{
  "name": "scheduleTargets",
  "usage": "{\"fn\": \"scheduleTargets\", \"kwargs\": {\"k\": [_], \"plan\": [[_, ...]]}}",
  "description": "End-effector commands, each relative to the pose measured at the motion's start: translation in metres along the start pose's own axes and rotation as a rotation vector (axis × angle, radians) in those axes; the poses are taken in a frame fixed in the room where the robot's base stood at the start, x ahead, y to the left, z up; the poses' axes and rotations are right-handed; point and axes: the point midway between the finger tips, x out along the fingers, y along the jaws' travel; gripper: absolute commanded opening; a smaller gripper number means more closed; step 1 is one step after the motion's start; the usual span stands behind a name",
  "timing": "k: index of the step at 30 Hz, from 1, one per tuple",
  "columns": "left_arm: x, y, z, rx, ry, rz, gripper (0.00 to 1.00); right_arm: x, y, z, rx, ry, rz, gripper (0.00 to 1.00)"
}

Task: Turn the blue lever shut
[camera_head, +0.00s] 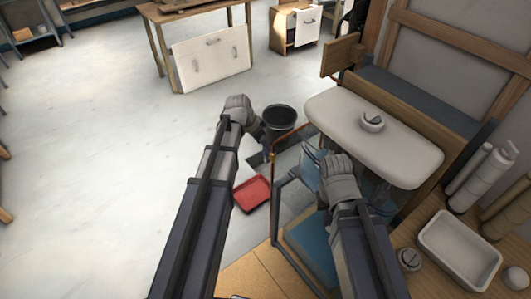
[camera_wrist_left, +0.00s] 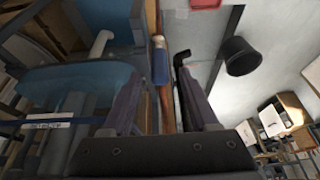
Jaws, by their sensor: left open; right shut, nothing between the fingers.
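The blue lever (camera_wrist_left: 160,66) stands upright in the left wrist view, in front of a copper pipe (camera_wrist_left: 167,112). My left gripper (camera_wrist_left: 162,88) is open, and in that view the lever appears between its two fingers. I cannot tell whether either finger touches it. In the head view my left gripper (camera_head: 264,143) is beside the copper pipe (camera_head: 284,135); I cannot make out the lever there. My right gripper (camera_head: 313,153) is shut and empty, to the right of the pipe, beside the white basin.
A black bucket (camera_head: 280,118) and a red tray (camera_head: 252,194) stand on the floor close to my left arm. A wooden worktop with a white tray (camera_head: 459,247) is at the lower right. The floor to the left is clear.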

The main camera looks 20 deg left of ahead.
Motion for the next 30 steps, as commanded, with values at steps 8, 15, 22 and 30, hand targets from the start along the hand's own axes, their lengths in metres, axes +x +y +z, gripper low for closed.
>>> {"fn": "scheduleTargets", "kwargs": {"k": [8, 15, 22, 30], "plan": [[0.035, -0.001, 0.001, -0.001, 0.000, 0.000, 0.60, 0.033, -0.003, -0.002, -0.001, 0.000, 0.000, 0.00], [0.035, 0.000, 0.000, -0.001, 0.000, 0.000, 0.60, 0.032, -0.003, -0.002, -0.001, 0.000, 0.000, 0.00], [0.035, 0.000, 0.000, -0.001, 0.000, 0.000, 0.42, 0.032, -0.003, -0.002, -0.001, 0.000, 0.000, 0.00], [0.035, 0.000, 0.000, -0.001, 0.000, 0.000, 0.12, 0.032, -0.003, -0.002, 0.000, 0.000, 0.000, 0.00]]}}
